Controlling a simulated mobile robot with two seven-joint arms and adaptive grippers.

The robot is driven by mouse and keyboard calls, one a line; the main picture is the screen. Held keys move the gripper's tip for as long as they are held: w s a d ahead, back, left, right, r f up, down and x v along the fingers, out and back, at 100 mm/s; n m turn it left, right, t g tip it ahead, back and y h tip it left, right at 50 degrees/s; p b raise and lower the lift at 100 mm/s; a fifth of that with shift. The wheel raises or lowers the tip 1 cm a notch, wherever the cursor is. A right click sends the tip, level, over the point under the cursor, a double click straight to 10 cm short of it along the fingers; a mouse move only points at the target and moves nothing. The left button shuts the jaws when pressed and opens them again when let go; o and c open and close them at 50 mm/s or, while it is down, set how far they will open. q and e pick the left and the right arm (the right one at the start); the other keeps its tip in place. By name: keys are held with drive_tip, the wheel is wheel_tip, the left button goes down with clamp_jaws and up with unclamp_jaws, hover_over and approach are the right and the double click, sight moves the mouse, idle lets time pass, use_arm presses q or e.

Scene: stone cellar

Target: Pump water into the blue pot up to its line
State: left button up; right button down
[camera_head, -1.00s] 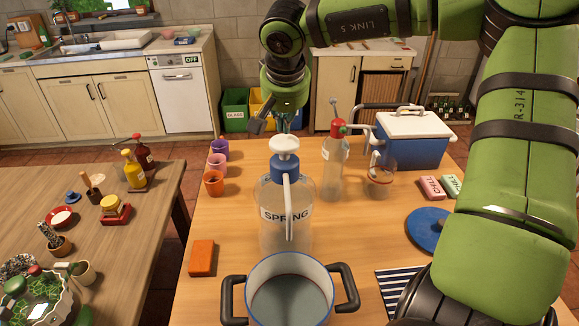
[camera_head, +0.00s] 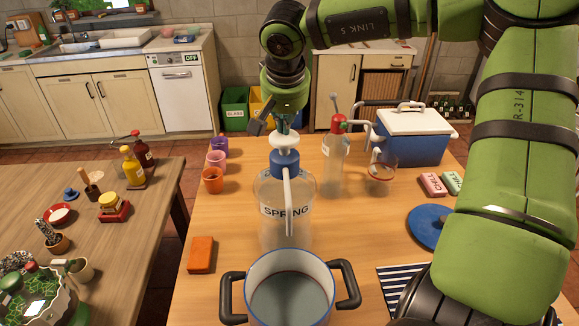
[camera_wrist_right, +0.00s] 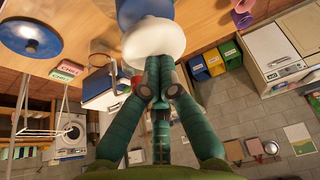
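The clear bottle labelled SPRING (camera_head: 268,190) stands behind the pot, with a blue collar and a white pump head (camera_head: 284,139). Its white spout (camera_head: 288,200) hangs down toward the pot. My right gripper (camera_head: 284,124) is over the pump head. In the right wrist view its fingertips (camera_wrist_right: 163,78) are together against the white pump head (camera_wrist_right: 155,40); whether they press it is unclear. My left gripper is not in view.
An orange block (camera_head: 201,254) lies left of the pot, with several cups (camera_head: 213,181) behind it. A red-topped pump bottle (camera_head: 334,160), a glass jar (camera_head: 381,180) and a blue cooler (camera_head: 416,145) stand right of the SPRING bottle. A blue lid (camera_head: 427,228) lies at right.

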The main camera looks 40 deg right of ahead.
drive_tip(key=shift+f+b, duration=0.9)
drive_tip(key=shift+f, duration=0.45)
drive_tip(key=shift+r+p, duration=1.75)
drive_tip(key=shift+r, duration=0.5)
wheel_tip(320, 180, up, 6)
drive_tip(key=p, duration=0.5)
drive_tip(key=s+a+b, duration=0.4)
drive_tip(key=s+a, duration=0.5)
drive_tip(key=s, duration=0.2)
drive_tip(key=shift+s+a, duration=0.25)
drive_tip(key=shift+a, duration=0.1)
